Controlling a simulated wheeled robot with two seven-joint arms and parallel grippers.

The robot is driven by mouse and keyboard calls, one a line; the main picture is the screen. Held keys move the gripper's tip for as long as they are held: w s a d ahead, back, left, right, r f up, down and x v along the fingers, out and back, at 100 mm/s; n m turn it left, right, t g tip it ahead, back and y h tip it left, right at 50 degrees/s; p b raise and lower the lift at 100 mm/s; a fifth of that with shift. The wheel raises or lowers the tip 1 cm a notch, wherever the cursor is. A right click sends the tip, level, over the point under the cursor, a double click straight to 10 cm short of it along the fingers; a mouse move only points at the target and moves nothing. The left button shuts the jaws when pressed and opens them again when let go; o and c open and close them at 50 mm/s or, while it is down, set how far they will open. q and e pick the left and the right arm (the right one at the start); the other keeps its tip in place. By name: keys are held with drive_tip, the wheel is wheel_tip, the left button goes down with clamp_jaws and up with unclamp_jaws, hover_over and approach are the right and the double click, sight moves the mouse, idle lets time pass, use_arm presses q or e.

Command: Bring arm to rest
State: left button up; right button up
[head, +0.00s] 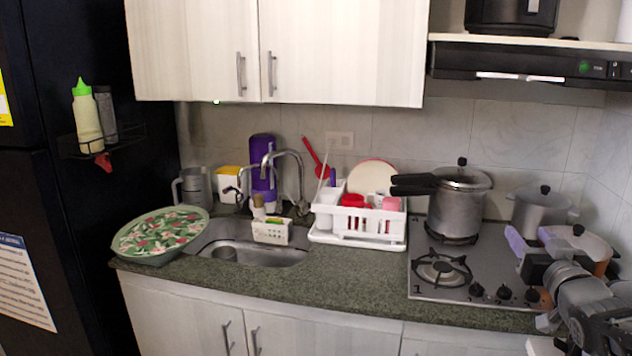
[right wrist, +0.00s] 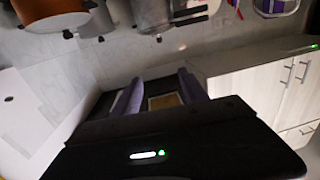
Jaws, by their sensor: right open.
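My right gripper (head: 536,243) is at the right edge of the head view, in front of the stove's right side. Its two purple fingers stand apart and nothing shows between them. The grey right arm comes up from the lower right corner. The fingers (right wrist: 160,92) also show apart in the right wrist view, with a small yellowish patch between them. My left gripper is in neither view.
A pressure cooker (head: 459,205) stands on the stove (head: 440,293), with a grey pot (head: 540,212) and an orange pot (head: 585,243) near the right gripper. A white dish rack (head: 358,240), sink (head: 240,245) and floral tray (head: 160,232) lie left. The hood (head: 530,64) hangs above.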

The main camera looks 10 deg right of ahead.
drive_tip(key=s+a+f+m+g+y, duration=0.15)
drive_tip(key=a+f, duration=0.35)
drive_tip(key=f, duration=0.7)
drive_tip(key=a+f+g+y, duration=0.1)
drive_tip(key=a+f+g, duration=0.3)
drive_tip(key=f, duration=0.8)
drive_tip(key=s+a+f+g+y, duration=0.1)
drive_tip(key=a+f+g, duration=0.1)
drive_tip(key=a+f, duration=0.65)
drive_tip(key=s+a+f+g+y, duration=0.15)
drive_tip(key=s+a+f, duration=0.25)
drive_tip(key=f, duration=0.4)
drive_tip(key=s+a+f+g+y, duration=0.1)
drive_tip(key=s+a+f+g, duration=0.1)
drive_tip(key=s+a+f, duration=0.45)
drive_tip(key=s+a+f+n+g+y, duration=0.1)
drive_tip(key=s+a+f+g, duration=0.2)
drive_tip(key=s+a+f, duration=0.2)
drive_tip(key=s+a+f+n+g+y, duration=0.1)
drive_tip(key=s+a+f+g, duration=0.2)
drive_tip(key=s, duration=0.9)
drive_tip(key=a+f, duration=0.3)
drive_tip(key=a, duration=0.1)
drive_tip(key=shift+a+f, duration=0.15)
